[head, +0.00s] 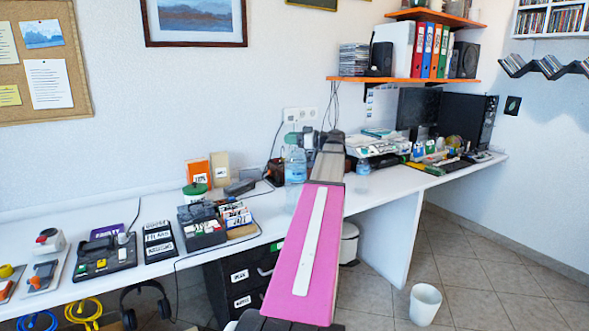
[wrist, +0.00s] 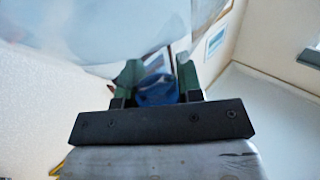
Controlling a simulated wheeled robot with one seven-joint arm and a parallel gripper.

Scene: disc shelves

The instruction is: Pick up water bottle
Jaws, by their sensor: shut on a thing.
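The water bottle (head: 295,166) is clear with a bluish tint and looks upright over the white desk in the head view. My gripper (head: 300,139) is at its top, with green fingers. In the wrist view my gripper (wrist: 157,85) is shut on the blue cap (wrist: 157,95), one green finger on each side. The clear bottle body (wrist: 130,50) fills the upper left of the wrist view, blurred. I cannot tell whether the bottle's base touches the desk. My pink forearm covers part of the desk in front.
A second clear bottle (head: 363,178) stands right of my arm. Boxes (head: 196,172) and small devices (head: 104,255) crowd the left of the desk. Monitors (head: 466,120) stand at the right, below an orange shelf (head: 400,80). A white bin (head: 425,304) is on the floor.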

